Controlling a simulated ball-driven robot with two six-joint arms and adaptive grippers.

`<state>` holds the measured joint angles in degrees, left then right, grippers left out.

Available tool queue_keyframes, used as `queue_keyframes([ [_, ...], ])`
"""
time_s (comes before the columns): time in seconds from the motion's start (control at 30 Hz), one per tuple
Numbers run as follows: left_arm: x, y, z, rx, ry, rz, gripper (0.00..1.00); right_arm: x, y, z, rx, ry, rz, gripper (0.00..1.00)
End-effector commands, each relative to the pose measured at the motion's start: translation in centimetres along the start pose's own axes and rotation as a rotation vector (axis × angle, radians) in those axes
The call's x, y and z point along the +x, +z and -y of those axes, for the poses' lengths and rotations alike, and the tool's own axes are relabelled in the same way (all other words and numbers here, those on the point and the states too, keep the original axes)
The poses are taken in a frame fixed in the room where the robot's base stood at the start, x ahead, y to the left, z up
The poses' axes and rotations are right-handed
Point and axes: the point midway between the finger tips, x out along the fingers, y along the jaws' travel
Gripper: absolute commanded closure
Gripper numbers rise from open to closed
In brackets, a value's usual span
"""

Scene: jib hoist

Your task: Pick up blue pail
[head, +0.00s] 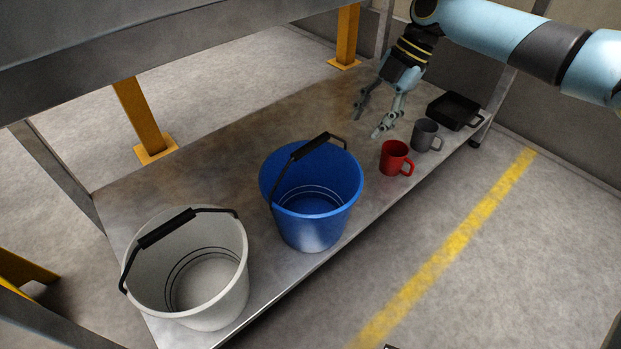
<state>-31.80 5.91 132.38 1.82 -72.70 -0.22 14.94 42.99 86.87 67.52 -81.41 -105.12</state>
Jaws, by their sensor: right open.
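The blue pail (318,232) stands upright on a metal shelf (215,165), near its front edge. Its black handle (310,147) is raised and leans toward the back of the rim. The inside of the pail looks empty. My right gripper (367,124) is open and empty above the shelf, to the right of and beyond the blue pail. It points downward and is apart from the pail. My left gripper is not in view.
A white pail (222,307) stands left of the blue pail. An upper shelf (130,45) overhangs the back left. The shelf's middle is clear.

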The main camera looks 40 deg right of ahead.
Motion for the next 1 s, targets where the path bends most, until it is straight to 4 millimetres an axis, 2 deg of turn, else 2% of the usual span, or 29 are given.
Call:
queue_keyframes([
  [0.2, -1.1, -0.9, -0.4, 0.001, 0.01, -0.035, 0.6, 2.3, -3.8, -1.9, 0.002, 0.002, -0.004, 0.56],
  [0.47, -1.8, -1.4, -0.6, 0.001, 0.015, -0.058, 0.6, 3.1, -5.6, -2.9, 0.005, 0.002, 0.0, 0.56],
  [0.63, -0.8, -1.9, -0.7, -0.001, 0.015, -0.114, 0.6, 4.5, -7.8, -4.1, 0.004, 0.004, -0.003, 0.56],
  [0.8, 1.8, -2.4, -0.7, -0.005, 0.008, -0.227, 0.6, 6.1, -7.6, -3.9, 0.008, -0.003, 0.001, 0.56],
  [1.0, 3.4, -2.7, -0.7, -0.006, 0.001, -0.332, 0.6, 7.1, -7.7, -4.0, 0.007, -0.001, 0.001, 0.56],
])
